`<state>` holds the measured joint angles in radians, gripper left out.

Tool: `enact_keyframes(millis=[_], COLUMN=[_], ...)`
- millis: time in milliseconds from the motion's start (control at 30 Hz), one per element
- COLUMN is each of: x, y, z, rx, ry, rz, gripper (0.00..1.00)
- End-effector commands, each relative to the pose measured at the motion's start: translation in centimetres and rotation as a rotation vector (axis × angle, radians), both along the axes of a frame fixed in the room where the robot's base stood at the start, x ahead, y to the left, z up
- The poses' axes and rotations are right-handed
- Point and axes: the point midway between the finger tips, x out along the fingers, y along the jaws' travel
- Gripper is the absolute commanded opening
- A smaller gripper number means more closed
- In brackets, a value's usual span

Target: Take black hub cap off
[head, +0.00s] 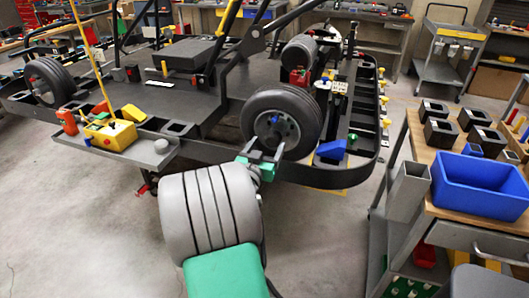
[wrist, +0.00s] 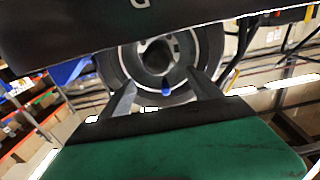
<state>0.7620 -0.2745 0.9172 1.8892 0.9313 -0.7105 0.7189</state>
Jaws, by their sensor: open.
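The kart's near wheel (head: 283,115) is a black tyre with a grey rim. Dark round parts sit at the hub, which shows in the wrist view (wrist: 157,55); I cannot tell for sure which of them is the black hub cap. A small blue piece (wrist: 166,87) shows low on the hub. My gripper (head: 266,152) is just below and in front of the wheel in the head view. In the wrist view its two grey fingers (wrist: 162,82) are spread apart, pointing toward the hub, with nothing held between them.
The kart frame's dark bumper (head: 345,177) curves close to the right of my gripper. A side tray (head: 80,140) with a yellow box is at the left. A cart at the right carries a blue bin (head: 480,187) and several black square holders. The floor (head: 90,230) at the left is clear.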

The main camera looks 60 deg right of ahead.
Motion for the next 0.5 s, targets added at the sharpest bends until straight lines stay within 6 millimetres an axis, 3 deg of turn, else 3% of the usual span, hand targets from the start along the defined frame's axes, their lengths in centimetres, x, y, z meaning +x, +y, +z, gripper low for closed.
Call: enact_keyframes(millis=[300, 500], x=[0.8, 1.0], y=[-5.4, -6.2], z=[0.2, 0.1], rx=[0.002, 0.002], ry=[0.001, 0.001], rz=[-0.001, 0.001], gripper=[0.73, 0.73])
